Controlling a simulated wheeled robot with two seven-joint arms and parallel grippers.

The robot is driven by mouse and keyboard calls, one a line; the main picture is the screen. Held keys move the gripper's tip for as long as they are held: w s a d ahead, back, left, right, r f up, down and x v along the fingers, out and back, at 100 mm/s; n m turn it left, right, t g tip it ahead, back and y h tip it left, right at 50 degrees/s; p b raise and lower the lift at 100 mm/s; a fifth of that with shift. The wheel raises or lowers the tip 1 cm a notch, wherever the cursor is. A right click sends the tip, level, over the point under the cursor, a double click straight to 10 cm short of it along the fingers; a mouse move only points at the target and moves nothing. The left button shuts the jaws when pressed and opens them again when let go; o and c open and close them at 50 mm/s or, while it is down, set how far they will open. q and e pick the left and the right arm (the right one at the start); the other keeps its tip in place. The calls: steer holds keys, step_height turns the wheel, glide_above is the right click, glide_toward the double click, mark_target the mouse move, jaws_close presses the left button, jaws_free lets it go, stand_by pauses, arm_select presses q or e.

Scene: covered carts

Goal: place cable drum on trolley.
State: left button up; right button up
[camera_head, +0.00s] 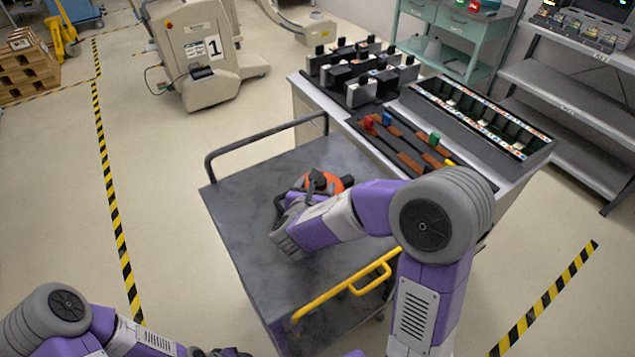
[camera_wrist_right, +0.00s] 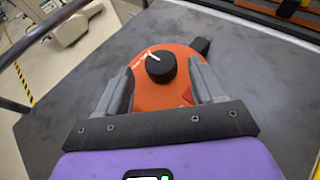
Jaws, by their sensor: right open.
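The orange cable drum (camera_head: 334,183) with a black hub rests on the grey top of the trolley (camera_head: 255,185). It also shows in the right wrist view (camera_wrist_right: 152,88), lying flat on the trolley surface. My right gripper (camera_head: 318,182) is at the drum, and its open fingers (camera_wrist_right: 163,85) stand on either side of it in the wrist view. The drum's near part is hidden by the gripper and my right arm. My left gripper (camera_head: 225,353) shows only in part at the bottom edge, and its fingers cannot be made out.
The trolley has a dark rail (camera_head: 262,133) at its far end and a yellow handle (camera_head: 345,287) at the near side. A workbench (camera_head: 480,165) with tools and black trays stands close at right. Bare trolley top lies left of the drum. A beige machine (camera_head: 195,50) stands behind.

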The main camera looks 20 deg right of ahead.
steer(key=p+v, duration=0.1)
steer(key=v, duration=0.8)
steer(key=shift+s+a+p, duration=0.2)
steer(key=shift+s+p, duration=0.05)
steer(key=shift+p, duration=0.15)
